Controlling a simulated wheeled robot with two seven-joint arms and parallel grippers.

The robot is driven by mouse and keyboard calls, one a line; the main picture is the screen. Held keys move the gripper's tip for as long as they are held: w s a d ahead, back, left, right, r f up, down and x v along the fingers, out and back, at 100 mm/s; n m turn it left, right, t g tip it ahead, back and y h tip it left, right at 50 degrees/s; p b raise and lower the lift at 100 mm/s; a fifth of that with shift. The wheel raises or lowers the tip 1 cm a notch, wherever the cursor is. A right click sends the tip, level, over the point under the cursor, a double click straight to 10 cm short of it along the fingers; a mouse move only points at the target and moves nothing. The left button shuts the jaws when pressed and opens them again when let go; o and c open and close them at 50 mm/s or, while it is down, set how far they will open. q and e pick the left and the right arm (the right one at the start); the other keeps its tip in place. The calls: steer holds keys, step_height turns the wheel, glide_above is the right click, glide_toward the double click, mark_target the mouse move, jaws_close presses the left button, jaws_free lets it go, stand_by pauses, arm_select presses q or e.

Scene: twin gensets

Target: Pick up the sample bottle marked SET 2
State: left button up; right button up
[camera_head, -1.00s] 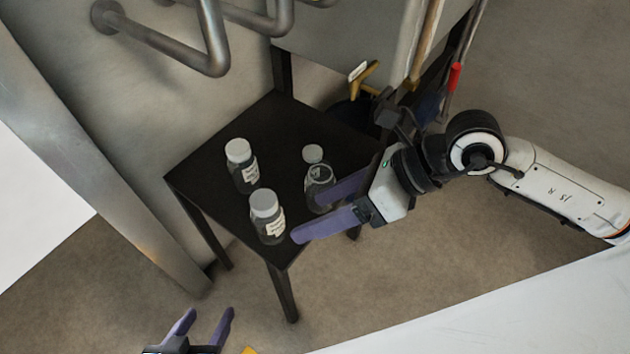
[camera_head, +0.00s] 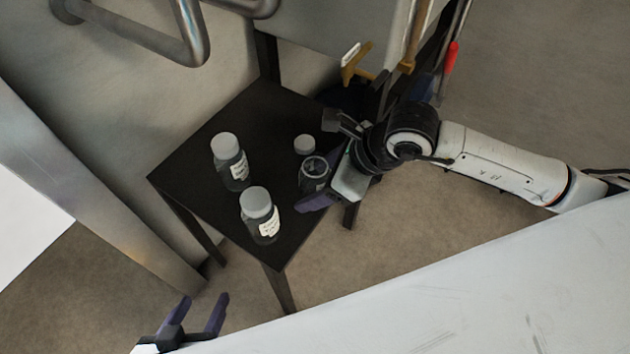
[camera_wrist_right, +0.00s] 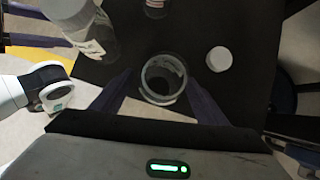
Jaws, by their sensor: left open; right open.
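Two capped bottles with white labels stand upright on the black table (camera_head: 205,195): a rear one (camera_head: 229,160) and a front one (camera_head: 260,215). Their label print is too small to read, so I cannot tell which is SET 2. An uncapped clear bottle (camera_head: 313,174) stands to their right. The wrist view shows its open mouth (camera_wrist_right: 163,78) between the fingers of my right gripper (camera_wrist_right: 158,92). That gripper is open; I cannot tell whether either finger touches the glass. My left gripper (camera_head: 204,300) is open and empty, low in the head view, away from the table.
A loose grey-white cap (camera_head: 304,144) lies on the table behind the open bottle. Metal pipes (camera_head: 188,35) run along the wall above. A yellow-handled item (camera_head: 354,66) and a red-marked pole (camera_head: 452,57) are beyond the table. A large white surface (camera_head: 480,280) fills the lower right.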

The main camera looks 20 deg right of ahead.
steer(key=shift+w+a+f, duration=0.15)
steer(key=shift+w+f, duration=0.05)
steer(key=shift+f, duration=0.1)
steer(key=shift+c, duration=0.4)
steer(key=c, duration=1.1)
steer(key=shift+r, duration=0.15)
